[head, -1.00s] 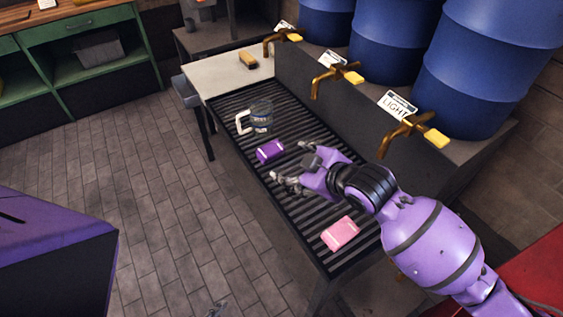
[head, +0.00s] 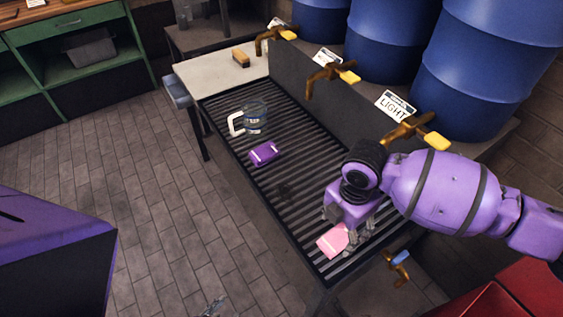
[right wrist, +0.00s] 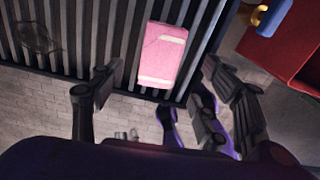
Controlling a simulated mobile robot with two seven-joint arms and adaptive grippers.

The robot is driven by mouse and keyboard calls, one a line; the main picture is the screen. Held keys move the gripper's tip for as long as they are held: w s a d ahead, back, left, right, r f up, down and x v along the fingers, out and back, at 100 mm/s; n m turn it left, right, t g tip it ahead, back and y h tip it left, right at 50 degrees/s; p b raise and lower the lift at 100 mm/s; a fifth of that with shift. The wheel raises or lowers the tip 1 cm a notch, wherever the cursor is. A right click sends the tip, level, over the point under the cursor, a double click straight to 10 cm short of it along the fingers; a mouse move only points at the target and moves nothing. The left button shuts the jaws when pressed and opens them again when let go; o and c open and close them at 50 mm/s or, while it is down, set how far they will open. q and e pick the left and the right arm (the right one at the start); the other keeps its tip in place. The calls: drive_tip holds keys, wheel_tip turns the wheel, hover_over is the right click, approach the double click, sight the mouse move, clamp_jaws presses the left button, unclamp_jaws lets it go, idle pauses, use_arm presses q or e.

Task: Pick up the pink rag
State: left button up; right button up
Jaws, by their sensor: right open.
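The pink rag (head: 332,241) lies folded on the slatted grate near its front end, partly hidden by my right gripper in the head view. My right gripper (head: 358,232) points down just above and beside the rag, its fingers open and empty. In the right wrist view the rag (right wrist: 163,56) shows whole, pink with pale stripes, lying beyond the open fingers (right wrist: 160,105). My left gripper cannot be made out; a small grey tip at the bottom of the head view is unclear.
A purple folded rag (head: 264,153) and a clear jug with white handle (head: 252,119) stand farther along the grate (head: 300,190). Brass taps (head: 327,78) stick out over it below blue barrels (head: 465,85). A brush (head: 241,57) lies on the pale end surface.

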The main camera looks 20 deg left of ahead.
sight(338, 237)
wheel_tip(338, 237, down, 5)
drive_tip(key=shift+w+f, duration=0.1)
drive_tip(key=shift+d, duration=0.1)
drive_tip(key=c, duration=1.2)
use_arm(q)
drive_tip(key=shift+w+r, duration=0.1)
drive_tip(key=shift+w, duration=0.1)
use_arm(e)
drive_tip(key=shift+c, duration=0.2)
drive_tip(key=shift+r, duration=0.65)
wheel_tip(338, 237, up, 3)
drive_tip(key=shift+f, duration=0.2)
use_arm(q)
drive_tip(key=shift+w+d+r+p, duration=0.25)
drive_tip(key=shift+w+r+p, duration=0.1)
drive_tip(key=shift+r+p, duration=0.45)
use_arm(e)
drive_tip(key=s+r, duration=0.9)
drive_tip(key=s, duration=0.5)
drive_tip(key=shift+r, duration=0.15)
